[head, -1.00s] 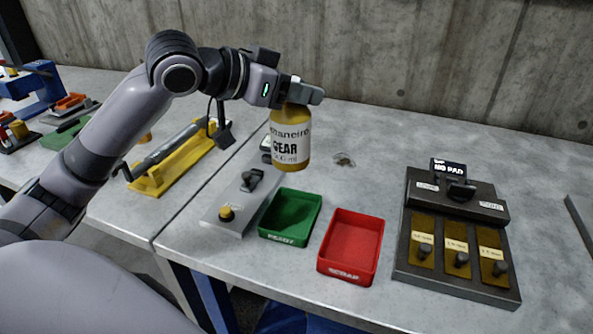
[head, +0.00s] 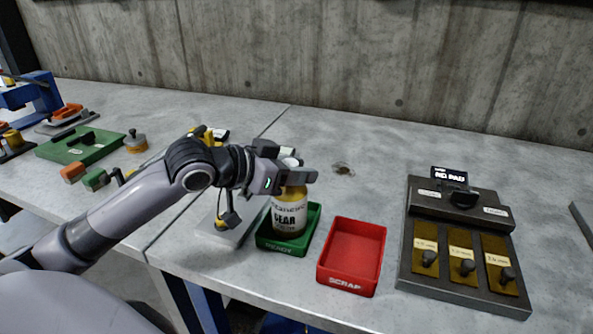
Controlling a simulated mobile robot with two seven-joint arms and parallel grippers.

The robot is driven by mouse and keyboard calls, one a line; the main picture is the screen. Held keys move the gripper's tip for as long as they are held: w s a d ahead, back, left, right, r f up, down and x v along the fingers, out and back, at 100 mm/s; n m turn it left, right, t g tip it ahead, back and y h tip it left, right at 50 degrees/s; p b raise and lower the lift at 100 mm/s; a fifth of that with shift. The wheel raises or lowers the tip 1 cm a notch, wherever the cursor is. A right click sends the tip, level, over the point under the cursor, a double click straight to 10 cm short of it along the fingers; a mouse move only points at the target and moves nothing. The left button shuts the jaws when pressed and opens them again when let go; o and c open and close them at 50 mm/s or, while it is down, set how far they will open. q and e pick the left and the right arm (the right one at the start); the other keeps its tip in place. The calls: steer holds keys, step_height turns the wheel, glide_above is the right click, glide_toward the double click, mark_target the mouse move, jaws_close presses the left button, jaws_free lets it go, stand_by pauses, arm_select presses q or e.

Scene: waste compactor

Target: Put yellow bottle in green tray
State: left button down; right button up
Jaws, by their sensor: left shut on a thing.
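The yellow bottle (head: 289,214) has a white label reading GEAR and is upright. My left gripper (head: 296,176) is shut on its upper part. The bottle's lower end is within the outline of the green tray (head: 284,247), labelled READY. I cannot tell whether its base touches the tray floor. The tray's front wall and right side show; the bottle and gripper hide much of its inside. My right gripper does not show.
An empty red tray (head: 351,255) labelled SCRAP stands just right of the green tray. A dark panel (head: 463,242) with several knobs is farther right. The table behind the trays is mostly clear.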

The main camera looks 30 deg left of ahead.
arm_select(q)
steer(key=shift+r, duration=0.15)
steer(key=c, duration=1.1)
jaws_free()
steer(key=shift+f, duration=0.25)
steer(key=shift+c, duration=0.2)
steer(key=o, duration=0.4)
steer(key=shift+r, duration=0.2)
steer(key=shift+b+v, duration=0.4)
steer(key=shift+v, duration=5.6)
